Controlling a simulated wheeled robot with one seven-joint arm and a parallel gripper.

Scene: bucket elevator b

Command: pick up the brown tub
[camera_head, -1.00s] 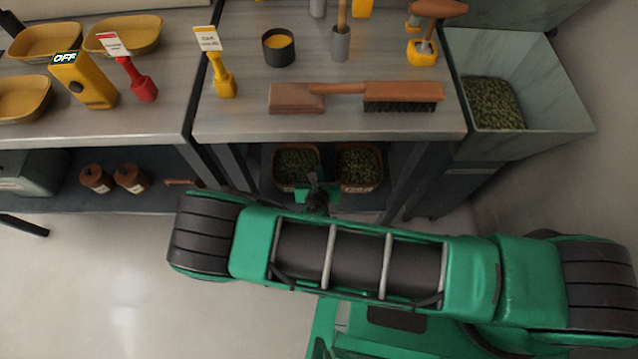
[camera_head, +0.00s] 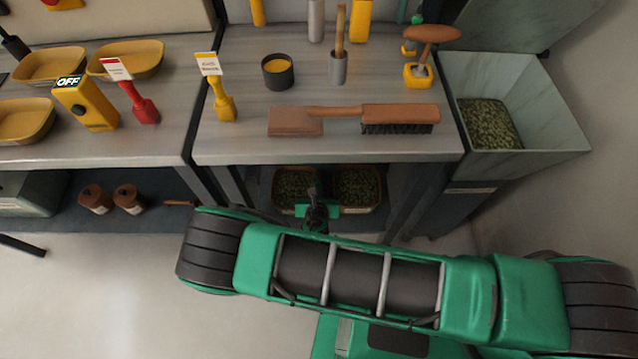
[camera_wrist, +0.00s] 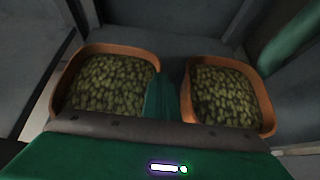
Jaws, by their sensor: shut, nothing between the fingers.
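Two brown tubs stand side by side on the lower shelf under the bench, the left brown tub (camera_head: 276,188) and the right brown tub (camera_head: 380,192). Both are filled with green pellets. In the wrist view the left tub (camera_wrist: 150,55) and the right tub (camera_wrist: 266,100) show their orange-brown rims, with a narrow gap between them. My gripper (camera_head: 315,192) is shut and empty, in front of the gap between the tubs. In the wrist view a green part of it (camera_wrist: 165,95) overlaps the gap. I cannot tell whether it touches either tub.
The bench top (camera_head: 350,148) overhangs the tubs, with dark legs on both sides. A brown brush (camera_head: 400,117) lies on the bench. Two small brown jars (camera_head: 112,199) stand on the left shelf. A grey bin (camera_head: 545,135) of green pellets is at right.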

